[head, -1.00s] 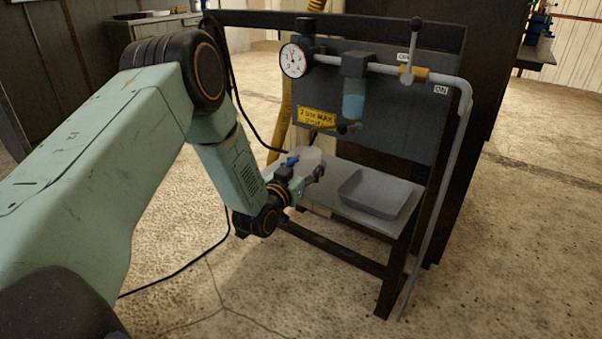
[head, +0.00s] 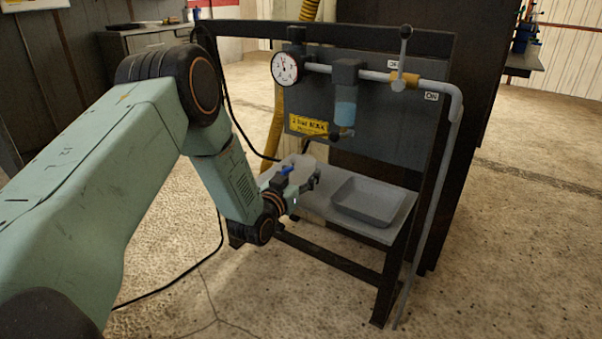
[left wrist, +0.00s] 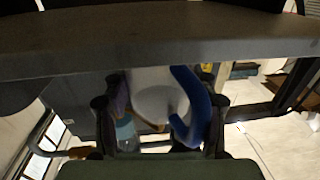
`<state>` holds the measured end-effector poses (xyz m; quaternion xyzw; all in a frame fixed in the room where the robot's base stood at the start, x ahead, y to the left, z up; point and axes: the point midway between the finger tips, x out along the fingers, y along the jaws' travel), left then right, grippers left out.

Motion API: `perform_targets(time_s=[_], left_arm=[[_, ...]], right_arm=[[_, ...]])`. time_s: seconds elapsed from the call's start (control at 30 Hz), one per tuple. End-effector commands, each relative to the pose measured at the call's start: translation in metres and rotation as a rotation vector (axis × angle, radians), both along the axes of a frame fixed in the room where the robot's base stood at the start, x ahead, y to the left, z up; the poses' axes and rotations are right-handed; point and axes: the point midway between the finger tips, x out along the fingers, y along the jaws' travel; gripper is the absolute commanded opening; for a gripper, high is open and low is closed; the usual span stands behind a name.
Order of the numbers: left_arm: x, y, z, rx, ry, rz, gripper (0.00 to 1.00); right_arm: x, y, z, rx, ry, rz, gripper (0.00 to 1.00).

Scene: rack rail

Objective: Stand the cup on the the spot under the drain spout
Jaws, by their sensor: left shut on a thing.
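My left gripper (head: 305,187) is shut on the pale cup (head: 296,163), at the left part of the grey shelf (head: 312,206). In the left wrist view the white cup (left wrist: 160,98) lies between the two dark fingers, with a blue curved part along its right side. The drain spout (head: 346,133) is under the blue filter bowl (head: 345,113), up and to the right of the cup. The spot under the spout cannot be made out, and I cannot tell whether the cup touches the shelf. My right gripper is not in view.
A grey tray (head: 366,203) sits on the shelf to the right of my gripper. A gauge (head: 285,68), a pipe and a lever valve (head: 403,75) are above on the dark frame. A yellow sign (head: 308,124) is on the panel. A black cable hangs at the left.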

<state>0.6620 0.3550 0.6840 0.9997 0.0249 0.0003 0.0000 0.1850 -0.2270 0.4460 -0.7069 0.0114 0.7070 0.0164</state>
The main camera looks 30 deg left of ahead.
Motion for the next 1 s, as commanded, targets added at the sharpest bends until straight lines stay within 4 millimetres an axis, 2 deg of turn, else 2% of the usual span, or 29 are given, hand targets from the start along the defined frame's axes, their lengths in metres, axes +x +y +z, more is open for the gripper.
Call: perform_targets(time_s=[0.37,0.4,0.67,1.0], left_arm=[[0.0000,-0.0001,-0.0070,0.000,0.000,0.000,0.26],[0.0000,-0.0001,-0.0063,0.000,-0.001,0.000,0.61],[0.0000,-0.0001,-0.0062,0.000,0.000,0.000,0.84],[-0.0011,0.0000,-0.0066,0.000,0.001,0.000,0.85]], right_arm=[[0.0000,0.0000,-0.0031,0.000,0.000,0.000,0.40],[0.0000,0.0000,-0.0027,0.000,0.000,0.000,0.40],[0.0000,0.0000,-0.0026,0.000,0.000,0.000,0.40],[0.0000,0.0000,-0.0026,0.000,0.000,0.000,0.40]])
